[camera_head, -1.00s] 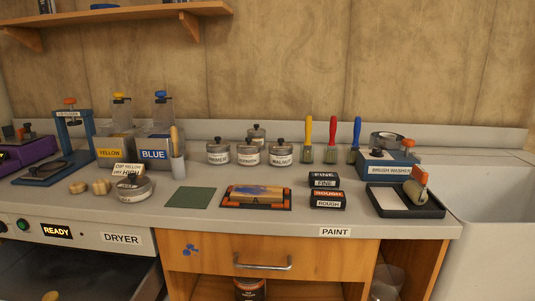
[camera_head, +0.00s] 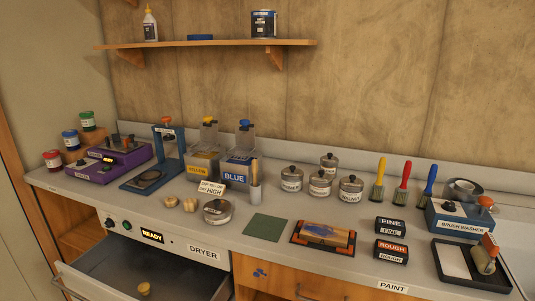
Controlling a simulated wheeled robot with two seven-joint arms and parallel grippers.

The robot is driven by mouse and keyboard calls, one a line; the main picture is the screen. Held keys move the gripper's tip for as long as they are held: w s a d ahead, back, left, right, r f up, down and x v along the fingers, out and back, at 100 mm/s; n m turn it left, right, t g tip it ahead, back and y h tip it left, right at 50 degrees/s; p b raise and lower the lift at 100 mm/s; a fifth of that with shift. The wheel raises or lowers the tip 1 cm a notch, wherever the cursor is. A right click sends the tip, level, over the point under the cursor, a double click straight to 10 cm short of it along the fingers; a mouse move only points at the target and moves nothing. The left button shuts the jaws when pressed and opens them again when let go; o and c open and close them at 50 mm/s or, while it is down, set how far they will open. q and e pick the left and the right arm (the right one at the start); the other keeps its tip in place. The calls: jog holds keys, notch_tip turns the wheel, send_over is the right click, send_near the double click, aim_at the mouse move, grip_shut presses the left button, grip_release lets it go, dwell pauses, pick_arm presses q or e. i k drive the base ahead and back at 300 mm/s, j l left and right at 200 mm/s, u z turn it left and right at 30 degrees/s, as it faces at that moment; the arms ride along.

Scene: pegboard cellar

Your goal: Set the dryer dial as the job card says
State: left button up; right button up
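The dryer (camera_head: 170,239) is built into the front of the bench at the lower left. Its dial (camera_head: 109,222) is a dark knob at the left end of the panel; its setting is too small to read. A green button (camera_head: 127,227) and a display reading READY (camera_head: 152,236) sit right of it. The dryer drawer (camera_head: 95,276) stands open, with a small yellowish knob-like thing (camera_head: 144,289) in it. The job card (camera_head: 211,187) stands on the bench and appears to read "DIP YELLOW, DRY HIGH". Neither gripper shows.
YELLOW (camera_head: 202,168) and BLUE (camera_head: 238,175) dip tanks stand behind the card. Wooden knobs (camera_head: 190,205), a round tin (camera_head: 217,212), a purple machine (camera_head: 110,160) and a blue press (camera_head: 155,175) stand nearby. The open drawer juts out in front.

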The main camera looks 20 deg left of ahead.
aim_at(109, 223)
jog(key=u, duration=1.65)
